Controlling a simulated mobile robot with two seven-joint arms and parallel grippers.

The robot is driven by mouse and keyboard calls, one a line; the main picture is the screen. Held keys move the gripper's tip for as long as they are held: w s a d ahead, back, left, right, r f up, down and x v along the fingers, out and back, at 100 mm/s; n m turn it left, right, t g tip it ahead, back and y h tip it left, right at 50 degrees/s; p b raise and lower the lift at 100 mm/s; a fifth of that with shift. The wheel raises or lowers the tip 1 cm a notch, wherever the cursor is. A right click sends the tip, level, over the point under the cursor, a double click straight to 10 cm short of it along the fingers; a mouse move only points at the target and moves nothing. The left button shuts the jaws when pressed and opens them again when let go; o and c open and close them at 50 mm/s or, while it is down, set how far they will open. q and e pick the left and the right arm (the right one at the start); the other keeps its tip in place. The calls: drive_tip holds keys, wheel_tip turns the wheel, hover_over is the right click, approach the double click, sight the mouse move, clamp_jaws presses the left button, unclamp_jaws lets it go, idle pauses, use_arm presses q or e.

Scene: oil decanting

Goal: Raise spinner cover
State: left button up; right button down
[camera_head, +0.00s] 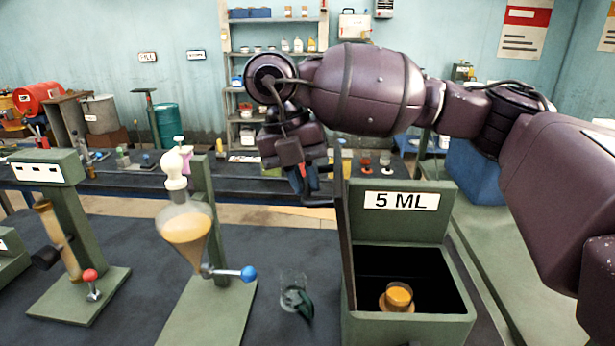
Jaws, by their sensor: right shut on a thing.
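The spinner is a green box (410,328) with an open top and a back plate marked "5 ML" (401,201). A small cup of orange liquid (399,296) sits inside it. The spinner cover (345,235) is a thin dark panel, seen nearly edge-on, standing about upright along the box's left side. My right gripper (304,184) is left of the cover's upper part, shut on its handle (319,202); the fingers partly hide the grip. My left gripper is not in view.
Left of the box stand a glass beaker (294,292), a separating funnel (187,230) on a green stand, and another green stand with a red knob (90,275). A long bench (262,187) runs behind. My right arm crosses above the box from the right.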

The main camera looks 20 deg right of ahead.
drive_tip(key=shift+f, duration=0.15)
drive_tip(key=c, duration=1.1)
unclamp_jaws()
drive_tip(key=shift+r, duration=0.2)
drive_tip(key=v, duration=1)
drive_tip(key=shift+r, duration=0.25)
drive_tip(key=shift+a, duration=0.1)
